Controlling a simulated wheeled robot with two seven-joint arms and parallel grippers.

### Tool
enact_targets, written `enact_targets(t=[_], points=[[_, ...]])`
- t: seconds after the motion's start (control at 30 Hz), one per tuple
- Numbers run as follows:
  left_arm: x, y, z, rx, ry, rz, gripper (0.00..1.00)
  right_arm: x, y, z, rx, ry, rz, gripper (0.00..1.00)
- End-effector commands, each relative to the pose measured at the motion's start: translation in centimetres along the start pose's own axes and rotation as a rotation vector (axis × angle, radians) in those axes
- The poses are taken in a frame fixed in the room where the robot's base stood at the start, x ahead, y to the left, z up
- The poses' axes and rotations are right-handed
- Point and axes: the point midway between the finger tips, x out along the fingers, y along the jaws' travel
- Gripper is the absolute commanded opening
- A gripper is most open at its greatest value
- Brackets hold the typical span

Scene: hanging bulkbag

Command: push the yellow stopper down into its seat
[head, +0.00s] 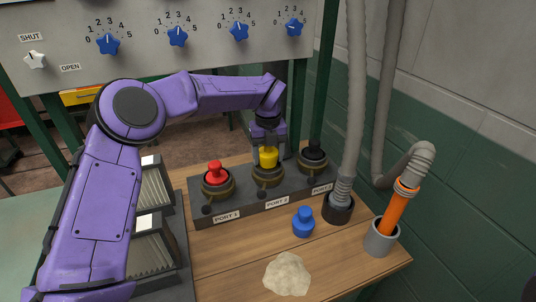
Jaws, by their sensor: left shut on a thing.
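The yellow stopper (268,158) stands upright at port 2 (268,177), the middle port of the grey block. My left gripper (267,143) is above it, pointing down, with its fingers shut on the stopper's top. The fingers partly hide the stopper, and I cannot tell how deep it sits in the brass-coloured seat. My right gripper is not in view.
A blue stopper (303,222) and a pale heap (287,274) are on the wooden table. Grey hoses and an orange wand (395,212) stand at the right.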

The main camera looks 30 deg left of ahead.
Motion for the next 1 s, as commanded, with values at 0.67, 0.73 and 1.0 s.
enact_targets(t=[0.67, 0.73, 1.0], points=[[1.5, 0.0, 0.0, 0.000, 0.002, -0.001, 0.33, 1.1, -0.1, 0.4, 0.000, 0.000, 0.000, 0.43], [1.6, 0.0, -0.1, 0.000, 0.003, 0.000, 0.33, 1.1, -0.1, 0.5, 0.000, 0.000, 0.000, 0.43], [1.9, 0.1, -0.2, 0.000, 0.009, 0.005, 0.33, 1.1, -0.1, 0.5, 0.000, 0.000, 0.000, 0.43]])
